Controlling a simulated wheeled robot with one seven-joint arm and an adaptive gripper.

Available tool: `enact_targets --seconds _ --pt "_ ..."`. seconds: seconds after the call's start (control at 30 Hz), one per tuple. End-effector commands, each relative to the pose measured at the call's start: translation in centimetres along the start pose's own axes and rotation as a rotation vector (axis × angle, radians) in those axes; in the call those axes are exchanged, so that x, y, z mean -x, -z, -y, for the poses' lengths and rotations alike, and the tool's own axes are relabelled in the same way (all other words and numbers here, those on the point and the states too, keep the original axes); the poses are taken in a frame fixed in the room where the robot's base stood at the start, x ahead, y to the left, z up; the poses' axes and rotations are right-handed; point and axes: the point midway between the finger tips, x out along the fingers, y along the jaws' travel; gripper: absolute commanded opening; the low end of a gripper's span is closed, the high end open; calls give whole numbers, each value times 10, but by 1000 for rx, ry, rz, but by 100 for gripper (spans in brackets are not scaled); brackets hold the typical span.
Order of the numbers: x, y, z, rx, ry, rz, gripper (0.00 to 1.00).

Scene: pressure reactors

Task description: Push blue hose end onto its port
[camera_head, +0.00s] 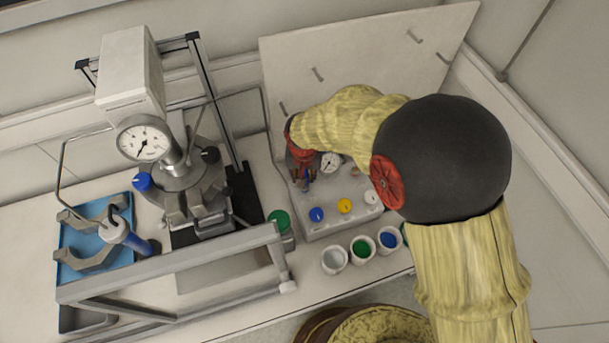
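My gripper (304,180) is at the end of the yellow-sleeved arm and points down at the left back part of a light grey box. A small dark blue piece shows at its fingertips, but it is too small to tell whether this is the blue hose end or part of the gripper. Whether the fingers are closed on it cannot be told. The box (333,226) has a blue knob or cap (316,214), a yellow one (345,205) and a white one (372,197) along its front. I cannot make out the hose or its port; my arm covers part of the box.
A small gauge (330,162) is beside my gripper. Several cups, one with green contents (362,248), stand in front of the box. A reactor (190,185) in a metal frame (170,263) stands left, with a blue tray (95,240). A panel (345,60) with hooks rises behind.

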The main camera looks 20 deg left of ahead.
Motion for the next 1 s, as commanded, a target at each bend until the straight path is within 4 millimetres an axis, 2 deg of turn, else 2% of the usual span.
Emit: enact_targets --seconds 0.67,0.7,1.0 --pt "-12 -2 0 0 0 0 0" --pt "-11 -2 0 0 0 0 24" --pt "-11 -2 0 0 0 0 41"
